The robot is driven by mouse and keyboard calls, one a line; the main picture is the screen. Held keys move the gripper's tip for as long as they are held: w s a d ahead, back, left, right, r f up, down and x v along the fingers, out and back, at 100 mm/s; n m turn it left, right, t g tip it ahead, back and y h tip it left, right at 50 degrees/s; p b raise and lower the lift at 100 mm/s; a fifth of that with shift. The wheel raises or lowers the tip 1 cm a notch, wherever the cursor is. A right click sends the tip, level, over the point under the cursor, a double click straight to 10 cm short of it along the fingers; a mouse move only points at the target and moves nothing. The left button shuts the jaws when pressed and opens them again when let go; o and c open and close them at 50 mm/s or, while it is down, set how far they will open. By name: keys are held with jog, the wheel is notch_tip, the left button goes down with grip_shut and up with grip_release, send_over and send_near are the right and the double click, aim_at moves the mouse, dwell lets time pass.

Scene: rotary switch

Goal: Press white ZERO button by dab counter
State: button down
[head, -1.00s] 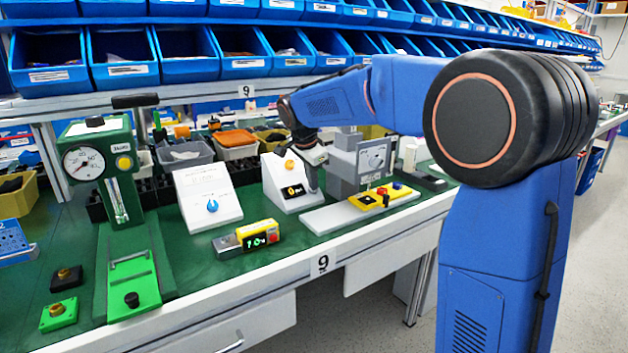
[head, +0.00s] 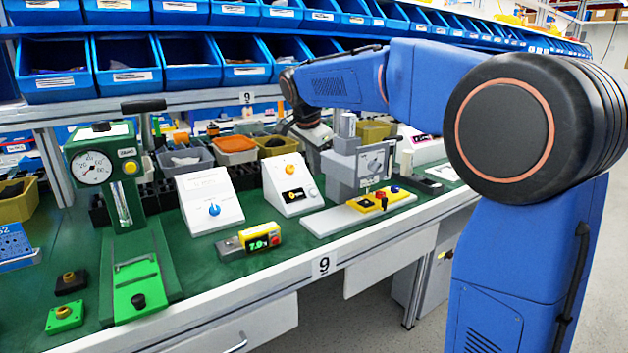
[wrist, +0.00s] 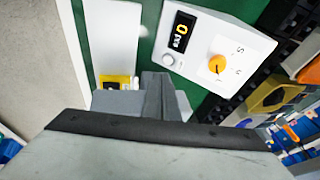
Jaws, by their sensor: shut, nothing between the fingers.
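The dab counter is a white sloped box (head: 276,178) with an orange knob, a small black display and a round pale button (head: 313,191) at the display's right. In the wrist view the box (wrist: 203,75) lies ahead of my gripper (wrist: 160,82), and its round button (wrist: 168,60) is just beyond the fingertips, apart from them in the picture. My gripper is shut and empty. In the head view my wrist (head: 305,112) is above and behind the box, beside the grey machine; the fingertips are hidden there.
The grey machine (head: 340,172) on a white base (head: 325,222) with a yellow button block stands right of the counter. A white box with a blue knob (head: 208,190) is at its left, a yellow digital unit (head: 262,236) in front. Bins stand behind.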

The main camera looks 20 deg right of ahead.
jog(key=v, duration=0.5)
dwell(0.6)
jog(key=s+d+f+n, duration=0.2)
jog(key=s, duration=0.5)
jog(key=s+d+f+n+y, duration=0.1)
jog(key=s+d+f+n, duration=0.15)
jog(key=s, duration=0.45)
jog(key=s+d+f+n, duration=0.1)
jog(key=s+f+n, duration=0.2)
jog(key=s, duration=0.4)
jog(key=s+f+n, duration=0.3)
jog(key=s+f, duration=0.4)
jog(key=s, duration=0.2)
jog(key=s+d+f+n+t+y, duration=0.1)
jog(key=s+f+n, duration=0.2)
jog(key=s+f, duration=0.4)
jog(key=s, duration=0.3)
jog(key=shift+f+y, duration=0.3)
jog(key=shift+f, duration=0.05)
